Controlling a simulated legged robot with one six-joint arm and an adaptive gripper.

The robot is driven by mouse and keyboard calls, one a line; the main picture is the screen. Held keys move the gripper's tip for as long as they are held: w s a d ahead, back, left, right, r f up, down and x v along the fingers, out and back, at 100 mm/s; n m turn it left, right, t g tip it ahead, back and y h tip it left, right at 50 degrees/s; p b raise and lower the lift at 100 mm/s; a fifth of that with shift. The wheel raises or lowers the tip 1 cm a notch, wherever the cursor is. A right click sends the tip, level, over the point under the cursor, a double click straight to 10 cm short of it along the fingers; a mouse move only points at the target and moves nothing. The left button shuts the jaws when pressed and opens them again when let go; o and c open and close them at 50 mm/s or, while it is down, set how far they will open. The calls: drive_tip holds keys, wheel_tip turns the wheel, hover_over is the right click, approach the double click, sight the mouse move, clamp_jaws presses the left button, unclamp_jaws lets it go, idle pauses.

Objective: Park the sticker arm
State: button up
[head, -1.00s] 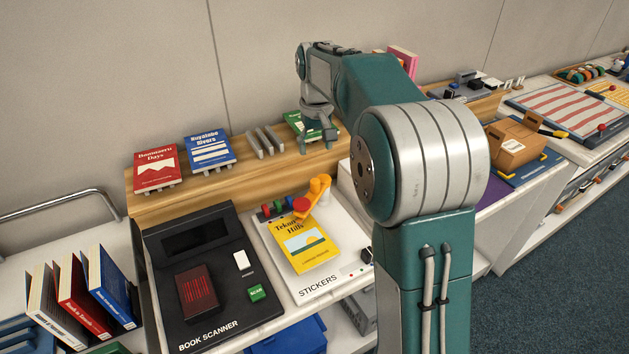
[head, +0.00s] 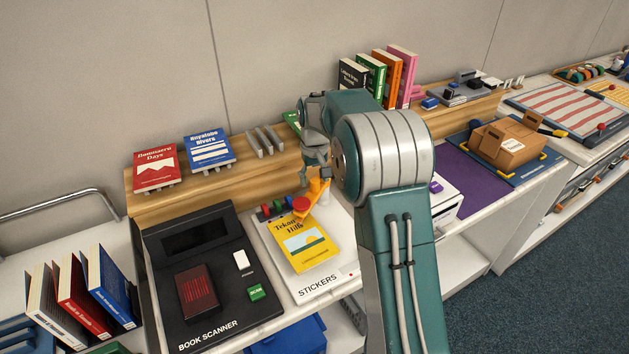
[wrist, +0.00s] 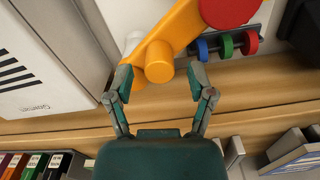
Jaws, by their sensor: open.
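The orange sticker arm (head: 316,196) stands at the back of the white STICKERS pad (head: 323,281). Its red round head (head: 301,203) is over the top edge of the yellow book (head: 305,246) lying there. My gripper (head: 316,178) is just above the arm's pivot end, pointing down. In the wrist view, my gripper (wrist: 160,80) is open, its two fingers on either side of an upright orange peg (wrist: 159,62) on the sticker arm. I cannot tell whether either finger touches the peg. The red head also shows in the wrist view (wrist: 228,8).
Blue, green and red rolls (wrist: 226,45) sit beside the arm. A wooden shelf (head: 165,205) with books runs behind. The black book scanner (head: 200,285) is left of the pad. A white box (wrist: 50,55) stands close beside the arm in the wrist view.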

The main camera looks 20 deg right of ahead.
drive_tip(key=shift+f, duration=0.55)
clamp_jaws()
drive_tip(key=shift+s+n, duration=0.1)
drive_tip(key=shift+n, duration=0.2)
drive_tip(key=shift+s+d+n, duration=0.35)
drive_tip(key=shift+d+n, duration=0.2)
drive_tip(key=shift+n, duration=0.65)
drive_tip(key=shift+s+d+f+n, duration=0.1)
drive_tip(key=shift+d+n, duration=0.5)
drive_tip(key=shift+n, duration=0.75)
drive_tip(key=shift+s+d+r+n, duration=0.1)
drive_tip(key=shift+d+n, duration=0.45)
drive_tip(key=shift+n, duration=0.85)
drive_tip(key=shift+s+d+f+n, duration=0.1)
drive_tip(key=shift+d+n, duration=0.5)
drive_tip(key=shift+n, duration=0.75)
